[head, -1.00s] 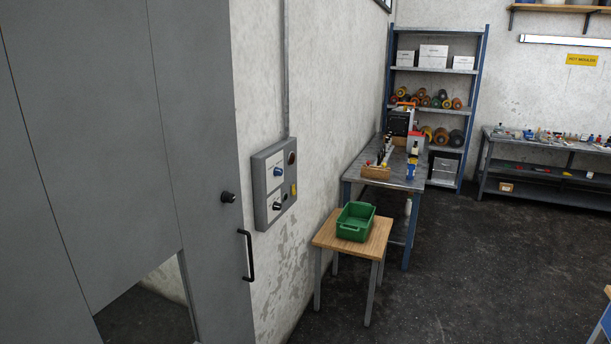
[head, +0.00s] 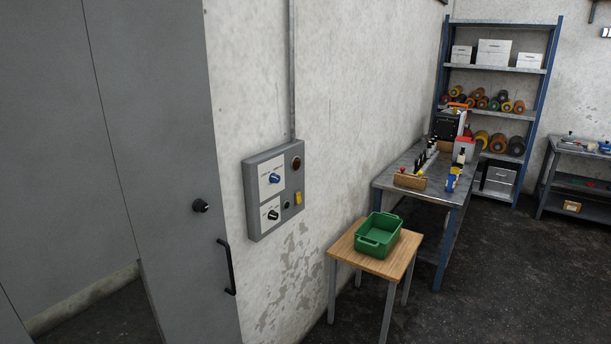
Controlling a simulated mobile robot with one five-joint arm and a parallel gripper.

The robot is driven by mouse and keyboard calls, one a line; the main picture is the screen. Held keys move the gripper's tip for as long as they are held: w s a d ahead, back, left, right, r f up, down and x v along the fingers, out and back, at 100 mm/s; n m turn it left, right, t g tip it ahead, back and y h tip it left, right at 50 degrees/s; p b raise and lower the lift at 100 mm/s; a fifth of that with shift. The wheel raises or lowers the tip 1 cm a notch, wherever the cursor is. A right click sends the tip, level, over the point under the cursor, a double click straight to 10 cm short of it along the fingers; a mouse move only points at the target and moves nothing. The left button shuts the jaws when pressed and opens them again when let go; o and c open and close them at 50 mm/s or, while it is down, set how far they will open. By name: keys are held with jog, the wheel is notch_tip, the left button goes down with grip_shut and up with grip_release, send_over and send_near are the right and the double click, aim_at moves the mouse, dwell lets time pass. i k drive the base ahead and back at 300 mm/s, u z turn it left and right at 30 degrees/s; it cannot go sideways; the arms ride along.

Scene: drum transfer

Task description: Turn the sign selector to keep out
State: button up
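A grey control box (head: 251,211) is fixed to the wall right of the grey door, in the head view. It has two white plates, each with a rotary selector. The upper selector has a blue knob (head: 275,179). The lower one has a black knob (head: 273,215). Lettering on the plates is too small to read, so I cannot tell which knob is the sign selector or where either points. A dark red round lamp (head: 296,163), a small black button (head: 287,204) and a yellow part (head: 298,198) sit on the box's right side. My gripper is not in view.
The grey door (head: 165,120) has a black knob (head: 201,206) and a black handle (head: 226,267). A small wooden table (head: 345,246) with a green bin (head: 379,236) stands below and right of the box. A metal workbench (head: 408,178) and shelving stand behind. Dark floor is clear at right.

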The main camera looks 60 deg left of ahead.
aim_at(274, 178)
jog(key=i, duration=0.8)
jog(key=u, duration=0.45)
jog(key=k, duration=0.1)
jog(key=z, duration=3.15)
jog(key=k, duration=1.1)
jog(key=z, duration=5.8)
